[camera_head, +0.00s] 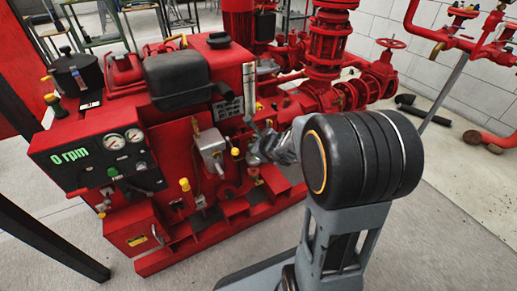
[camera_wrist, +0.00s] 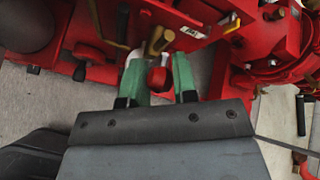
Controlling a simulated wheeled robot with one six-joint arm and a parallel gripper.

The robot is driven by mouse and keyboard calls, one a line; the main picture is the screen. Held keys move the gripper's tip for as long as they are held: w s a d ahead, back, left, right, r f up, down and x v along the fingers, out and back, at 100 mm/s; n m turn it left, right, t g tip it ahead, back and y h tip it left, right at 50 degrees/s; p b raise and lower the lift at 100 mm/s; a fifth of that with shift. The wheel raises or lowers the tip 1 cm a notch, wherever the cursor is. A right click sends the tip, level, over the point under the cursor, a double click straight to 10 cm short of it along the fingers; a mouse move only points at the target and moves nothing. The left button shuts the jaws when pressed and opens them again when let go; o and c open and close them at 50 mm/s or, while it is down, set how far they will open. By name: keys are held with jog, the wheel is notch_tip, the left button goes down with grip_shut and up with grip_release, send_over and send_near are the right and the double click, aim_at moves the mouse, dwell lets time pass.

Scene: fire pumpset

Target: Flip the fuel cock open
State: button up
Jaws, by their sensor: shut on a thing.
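My gripper (camera_wrist: 159,68) has two green fingers in the wrist view. They are shut on a small red handle (camera_wrist: 157,79) between them, which appears to be the fuel cock's handle. A brass-coloured lever or fitting (camera_wrist: 161,40) lies just beyond the fingertips, against the red machine. In the head view my gripper (camera_head: 257,146) is at the side of the red engine (camera_head: 175,150), near a grey box (camera_head: 212,147). The fingertips and the fuel cock cannot be made out clearly there, and my arm hides part of that area.
A control panel (camera_head: 98,158) reading 0 rpm is on the engine's left. A black tank (camera_head: 176,78) sits on top. Yellow-topped knobs (camera_head: 184,184) stick out near my gripper. Red pipework (camera_head: 325,50) rises behind.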

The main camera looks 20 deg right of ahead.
dwell(0.4)
jog(key=o, duration=0.9)
jog(key=shift+v, duration=6.85)
